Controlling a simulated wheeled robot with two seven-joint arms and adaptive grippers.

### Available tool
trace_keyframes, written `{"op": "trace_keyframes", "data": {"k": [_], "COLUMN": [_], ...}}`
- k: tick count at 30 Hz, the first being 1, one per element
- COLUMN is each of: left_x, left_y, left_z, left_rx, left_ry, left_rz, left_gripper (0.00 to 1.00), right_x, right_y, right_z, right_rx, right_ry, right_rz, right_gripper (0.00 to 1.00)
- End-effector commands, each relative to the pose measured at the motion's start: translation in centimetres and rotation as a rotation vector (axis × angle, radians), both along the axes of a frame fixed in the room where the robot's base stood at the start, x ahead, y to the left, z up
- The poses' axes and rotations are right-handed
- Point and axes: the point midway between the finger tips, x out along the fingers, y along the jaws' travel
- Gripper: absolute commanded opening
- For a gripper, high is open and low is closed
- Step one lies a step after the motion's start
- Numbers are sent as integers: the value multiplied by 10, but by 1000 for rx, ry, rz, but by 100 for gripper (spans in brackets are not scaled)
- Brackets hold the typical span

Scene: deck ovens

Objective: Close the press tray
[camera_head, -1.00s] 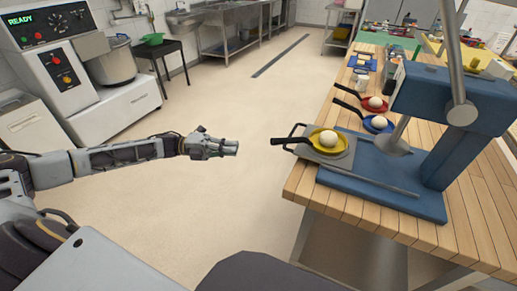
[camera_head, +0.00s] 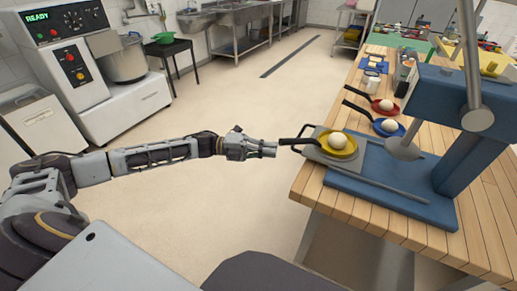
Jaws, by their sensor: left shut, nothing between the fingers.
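The press tray (camera_head: 349,166) is a grey plate pulled out at the left side of the blue press (camera_head: 440,112), with a thin bar handle at its left end. A yellow pan (camera_head: 347,152) holding a white dough ball (camera_head: 337,141) sits on the tray. Its black handle points left, past the table edge. My left gripper (camera_head: 274,149) is shut and empty, just left of the tray handle and the pan handle's tip. It looks very close to them; I cannot tell whether it touches. My right gripper is not in view.
A mixer machine (camera_head: 80,70) stands at the far left. The floor left of the table is clear.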

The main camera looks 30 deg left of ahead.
Motion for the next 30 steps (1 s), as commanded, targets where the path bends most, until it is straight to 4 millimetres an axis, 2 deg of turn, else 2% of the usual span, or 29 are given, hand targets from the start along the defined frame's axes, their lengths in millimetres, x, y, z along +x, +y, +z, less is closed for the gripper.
{"op": "trace_keyframes", "data": {"k": [6,12,30], "left_x": [7,10,11], "left_y": [-21,-33,-40], "left_z": [2,2,2], "left_rx": [-1,0,0], "left_ry": [-1,-1,1], "left_rz": [0,0,-1], "left_gripper": [0,0,0], "right_x": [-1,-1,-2], "right_y": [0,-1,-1], "right_z": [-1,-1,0], "right_rx": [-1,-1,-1], "right_ry": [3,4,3], "right_rz": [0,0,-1], "right_gripper": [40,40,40]}}
